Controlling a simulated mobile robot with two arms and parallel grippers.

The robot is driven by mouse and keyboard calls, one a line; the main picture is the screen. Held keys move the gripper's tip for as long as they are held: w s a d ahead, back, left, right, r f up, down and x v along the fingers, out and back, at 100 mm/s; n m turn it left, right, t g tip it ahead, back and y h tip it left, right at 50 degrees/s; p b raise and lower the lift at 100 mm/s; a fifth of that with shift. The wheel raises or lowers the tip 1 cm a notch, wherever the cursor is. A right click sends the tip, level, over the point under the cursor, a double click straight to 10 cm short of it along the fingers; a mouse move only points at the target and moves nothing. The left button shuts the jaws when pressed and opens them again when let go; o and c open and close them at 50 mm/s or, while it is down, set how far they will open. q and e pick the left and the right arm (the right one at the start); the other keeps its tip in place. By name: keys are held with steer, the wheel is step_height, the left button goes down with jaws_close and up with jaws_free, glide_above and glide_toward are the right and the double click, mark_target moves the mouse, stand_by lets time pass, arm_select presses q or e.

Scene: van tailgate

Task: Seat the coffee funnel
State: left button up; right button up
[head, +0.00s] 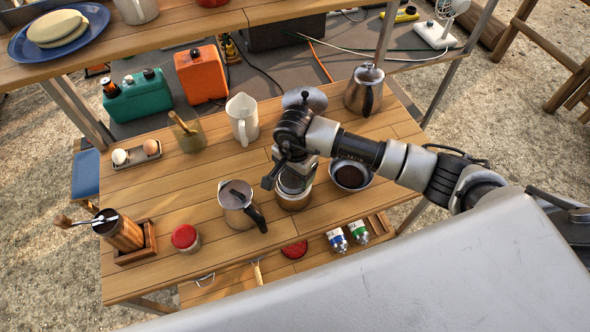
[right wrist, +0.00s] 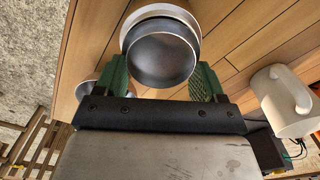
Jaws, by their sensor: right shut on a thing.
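The coffee funnel, a round dark-grey metal cup (right wrist: 160,62), sits between the two green fingers of my right gripper (right wrist: 160,85) in the right wrist view. In the head view my right gripper (head: 292,186) points down over the round metal pot base (head: 293,201) on the wooden table. The base's pale rim (right wrist: 160,10) shows just behind the funnel in the wrist view. Whether the funnel touches the base I cannot tell; its lower part is hidden. The metal pot top with a black handle (head: 238,204) stands left of the base. My left gripper is not in view.
A bowl of dark grounds (head: 351,175) stands close right of the base, beside my arm. A white pitcher (head: 243,118), a steel kettle (head: 364,92), a red-lidded jar (head: 185,238) and a wooden grinder (head: 120,231) stand around. The table front between jar and pot top is clear.

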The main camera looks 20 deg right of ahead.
steer(key=shift+f, duration=0.1)
steer(key=o, duration=1)
step_height(320, 180, up, 11)
steer(key=b, duration=0.2)
steer(key=shift+b, duration=0.3)
steer(key=shift+f, duration=0.1)
